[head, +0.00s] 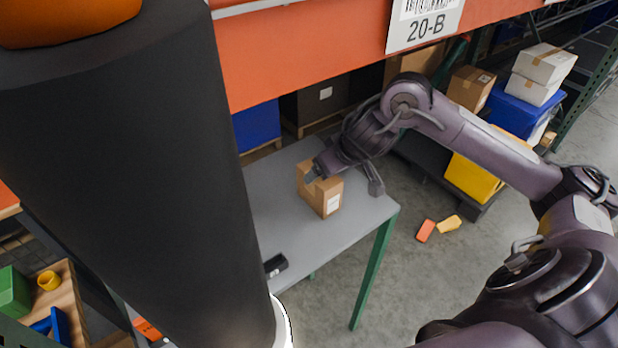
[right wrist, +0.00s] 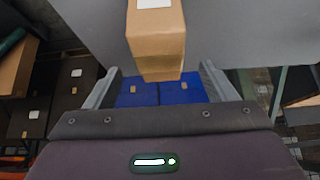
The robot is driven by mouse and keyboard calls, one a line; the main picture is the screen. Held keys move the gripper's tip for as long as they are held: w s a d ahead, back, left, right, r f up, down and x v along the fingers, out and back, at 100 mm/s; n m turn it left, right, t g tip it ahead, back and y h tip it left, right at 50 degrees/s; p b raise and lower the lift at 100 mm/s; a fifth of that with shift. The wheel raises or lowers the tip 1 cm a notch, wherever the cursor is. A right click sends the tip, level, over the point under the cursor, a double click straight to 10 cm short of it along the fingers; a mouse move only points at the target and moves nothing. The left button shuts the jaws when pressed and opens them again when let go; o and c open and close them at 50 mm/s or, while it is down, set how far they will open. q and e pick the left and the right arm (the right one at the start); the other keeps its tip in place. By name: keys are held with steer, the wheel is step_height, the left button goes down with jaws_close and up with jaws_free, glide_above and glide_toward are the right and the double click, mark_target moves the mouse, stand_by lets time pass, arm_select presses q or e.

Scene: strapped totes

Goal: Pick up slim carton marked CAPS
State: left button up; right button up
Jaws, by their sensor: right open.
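A brown cardboard carton (head: 329,199) with a white label stands upright on the grey table (head: 290,222), near its right part. No CAPS marking can be read on it. My left gripper is not in view.
A small black object (head: 275,264) lies on the table's near edge. An orange rack beam (head: 300,58) runs above and behind. Blue and yellow totes (head: 474,178) stand to the right. An orange block (head: 425,231) and a yellow block (head: 449,224) lie on the floor.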

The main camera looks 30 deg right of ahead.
steer(key=p+x, duration=0.1)
steer(key=x, duration=0.2)
steer(key=shift+w+f, duration=0.1)
steer(key=shift+f, duration=0.1)
steer(key=x, duration=0.3)
steer(key=shift+w+f, duration=0.2)
steer(key=shift+w, duration=0.05)
steer(key=shift+w+f, duration=0.1)
steer(key=shift+f, duration=0.1)
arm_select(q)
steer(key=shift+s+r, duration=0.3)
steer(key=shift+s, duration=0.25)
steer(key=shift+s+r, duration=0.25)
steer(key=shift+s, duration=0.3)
arm_select(e)
steer(key=shift+r, duration=0.1)
steer(key=c, duration=1.3)
steer(key=shift+o, duration=0.2)
